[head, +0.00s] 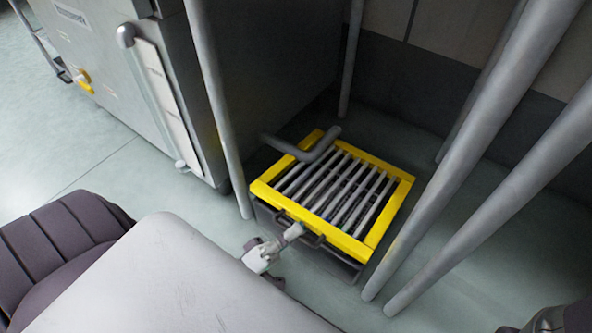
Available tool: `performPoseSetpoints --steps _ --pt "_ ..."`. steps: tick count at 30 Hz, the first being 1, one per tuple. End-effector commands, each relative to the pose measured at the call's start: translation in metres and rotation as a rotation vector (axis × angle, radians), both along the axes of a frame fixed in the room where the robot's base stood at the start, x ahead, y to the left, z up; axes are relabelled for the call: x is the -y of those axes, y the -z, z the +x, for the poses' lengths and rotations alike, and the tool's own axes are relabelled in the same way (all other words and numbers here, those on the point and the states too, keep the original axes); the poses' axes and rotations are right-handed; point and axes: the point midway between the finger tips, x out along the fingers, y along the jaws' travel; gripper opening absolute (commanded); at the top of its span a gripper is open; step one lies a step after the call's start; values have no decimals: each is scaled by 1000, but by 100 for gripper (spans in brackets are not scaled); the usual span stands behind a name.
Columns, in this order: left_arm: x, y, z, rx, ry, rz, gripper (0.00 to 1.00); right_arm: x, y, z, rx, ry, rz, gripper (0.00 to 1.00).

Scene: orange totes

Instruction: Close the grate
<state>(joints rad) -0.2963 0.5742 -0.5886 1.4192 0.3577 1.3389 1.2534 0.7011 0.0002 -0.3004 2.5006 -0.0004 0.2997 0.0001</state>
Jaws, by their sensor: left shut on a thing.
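The grate (335,193) has a yellow frame and grey parallel bars. It lies over a dark box-like opening in the floor area, and I cannot tell whether it sits fully flush on it. A small dark handle shows on its near edge. My left gripper (294,231) is at this near edge and appears shut on the handle; the fingertips are small and partly hidden.
A bent grey pipe (307,152) reaches over the grate's far left corner. Upright grey poles (216,105) stand left and right (475,145) of it. A large grey cabinet (115,75) stands at left. Pale floor (90,150) is open at left.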

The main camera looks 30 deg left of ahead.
Motion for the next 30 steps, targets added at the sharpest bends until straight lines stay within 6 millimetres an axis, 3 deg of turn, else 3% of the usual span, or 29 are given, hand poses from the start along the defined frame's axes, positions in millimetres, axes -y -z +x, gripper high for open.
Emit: performPoseSetpoints --steps 14,15,19,30 --pt "1 5 -4 1 5 0 0 0 3 0 0 0 0 40" --pt "1 5 -4 1 5 0 16 0 3 0 0 0 0 40" --pt "1 5 -3 1 5 -1 37 0 3 0 0 0 0 40" --pt "0 5 -3 1 2 -1 37 0 3 2 -6 1 2 40"
